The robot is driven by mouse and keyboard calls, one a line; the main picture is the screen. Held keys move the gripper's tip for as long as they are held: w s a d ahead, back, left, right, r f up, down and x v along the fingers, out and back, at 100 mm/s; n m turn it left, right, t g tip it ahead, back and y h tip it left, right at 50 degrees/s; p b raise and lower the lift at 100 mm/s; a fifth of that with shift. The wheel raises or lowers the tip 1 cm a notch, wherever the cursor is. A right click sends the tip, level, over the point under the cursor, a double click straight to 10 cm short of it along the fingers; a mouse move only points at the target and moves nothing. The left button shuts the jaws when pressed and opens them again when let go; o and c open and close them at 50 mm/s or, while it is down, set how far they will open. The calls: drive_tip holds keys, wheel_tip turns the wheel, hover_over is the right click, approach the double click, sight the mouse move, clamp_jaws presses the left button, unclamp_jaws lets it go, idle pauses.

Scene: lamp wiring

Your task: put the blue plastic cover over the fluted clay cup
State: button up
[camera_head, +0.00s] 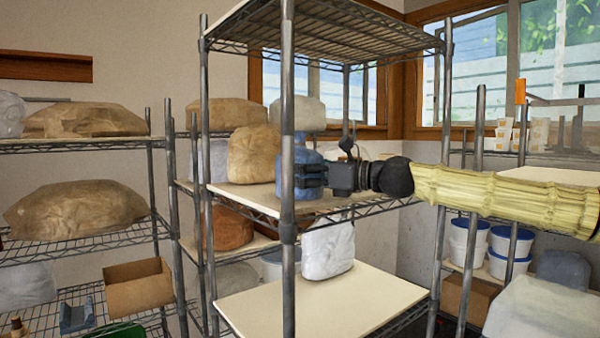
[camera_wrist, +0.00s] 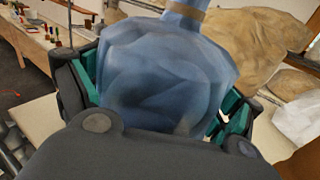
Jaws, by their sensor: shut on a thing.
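The blue plastic cover (camera_head: 310,157) stands over the middle shelf of the wire rack in the head view, partly behind a rack post. In the wrist view the cover (camera_wrist: 165,65) is a bulging, see-through blue bag with a gathered neck bound by a tan band. My gripper (camera_head: 312,176) is shut on it, with teal finger pads on both sides in the wrist view. A darker patch shows through the plastic, but I cannot tell what it is. I cannot make out the fluted clay cup in either view. Whether the cover's bottom touches the shelf is unclear.
The middle shelf board (camera_head: 250,197) also holds a tan wrapped bundle (camera_head: 255,154) left of the cover. A white wrapped bundle (camera_head: 327,249) sits on the board below. The front rack post (camera_head: 287,120) stands close to my gripper. The lower board's front is clear.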

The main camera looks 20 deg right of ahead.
drive_tip(key=shift+f, duration=0.25)
drive_tip(key=o, duration=0.7)
drive_tip(key=shift+v, duration=6.05)
